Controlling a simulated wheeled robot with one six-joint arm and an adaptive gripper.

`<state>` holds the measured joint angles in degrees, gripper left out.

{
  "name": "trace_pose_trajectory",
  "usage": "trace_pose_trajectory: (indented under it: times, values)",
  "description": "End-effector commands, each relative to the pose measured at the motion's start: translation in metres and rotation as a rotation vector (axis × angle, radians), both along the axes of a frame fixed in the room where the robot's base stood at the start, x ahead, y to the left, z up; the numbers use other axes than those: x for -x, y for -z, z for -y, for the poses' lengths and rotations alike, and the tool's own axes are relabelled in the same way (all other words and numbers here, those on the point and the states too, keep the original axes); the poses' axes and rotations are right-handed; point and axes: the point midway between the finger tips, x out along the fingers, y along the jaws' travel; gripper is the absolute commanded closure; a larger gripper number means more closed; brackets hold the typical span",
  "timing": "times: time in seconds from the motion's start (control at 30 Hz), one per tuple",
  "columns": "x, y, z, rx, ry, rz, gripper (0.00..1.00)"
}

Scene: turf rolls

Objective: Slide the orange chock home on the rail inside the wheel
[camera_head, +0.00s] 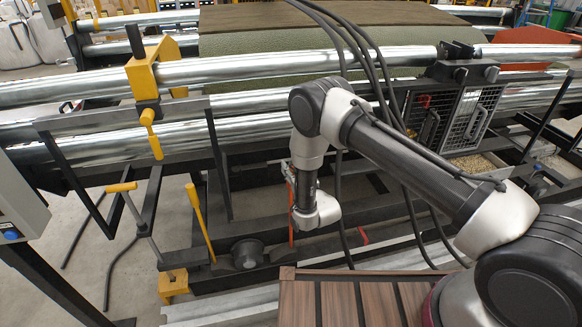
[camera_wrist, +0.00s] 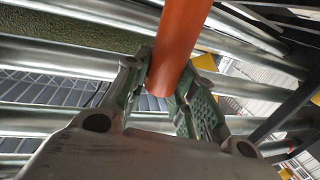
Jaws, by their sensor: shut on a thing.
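My gripper (camera_wrist: 168,85) is shut on an orange bar (camera_wrist: 180,40) in the wrist view, with a green-grey pad on each side of it. I take the bar to be the orange chock or its handle. In the head view the orange bar (camera_head: 291,212) stands nearly upright beside my wrist, its lower end close to the low frame. My fingers are mostly hidden there. A dark round wheel (camera_head: 247,254) sits left of the bar at the frame's foot. A pale rail (camera_head: 385,258) runs low to the right. Whether the chock touches the rail is unclear.
Shiny rollers (camera_head: 250,66) and a green turf sheet (camera_head: 310,50) lie behind. Yellow levers (camera_head: 200,222) stand at the left. Black cables (camera_head: 375,70) hang near my arm. A mesh guard (camera_head: 475,115) is at the right. A brown slatted deck (camera_head: 345,300) is in front.

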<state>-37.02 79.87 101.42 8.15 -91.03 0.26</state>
Motion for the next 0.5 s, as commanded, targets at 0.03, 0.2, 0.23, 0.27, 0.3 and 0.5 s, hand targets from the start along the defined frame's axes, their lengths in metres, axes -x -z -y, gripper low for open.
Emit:
trace_pose_trajectory:
  times: [0.03,0.2,0.23,0.27,0.3,0.5]
  values:
    - [-0.002,0.001,-0.001,-0.006,0.0,0.007,1.0]
    - [0.0,0.008,-0.006,-0.007,-0.002,0.009,1.0]
    - [0.001,0.008,-0.009,-0.006,-0.002,0.009,1.0]
    - [0.001,0.008,-0.011,-0.008,-0.003,0.01,1.0]
    - [0.002,0.008,-0.014,-0.008,-0.003,0.01,1.0]
    - [0.007,0.008,-0.028,-0.007,-0.002,0.009,1.0]
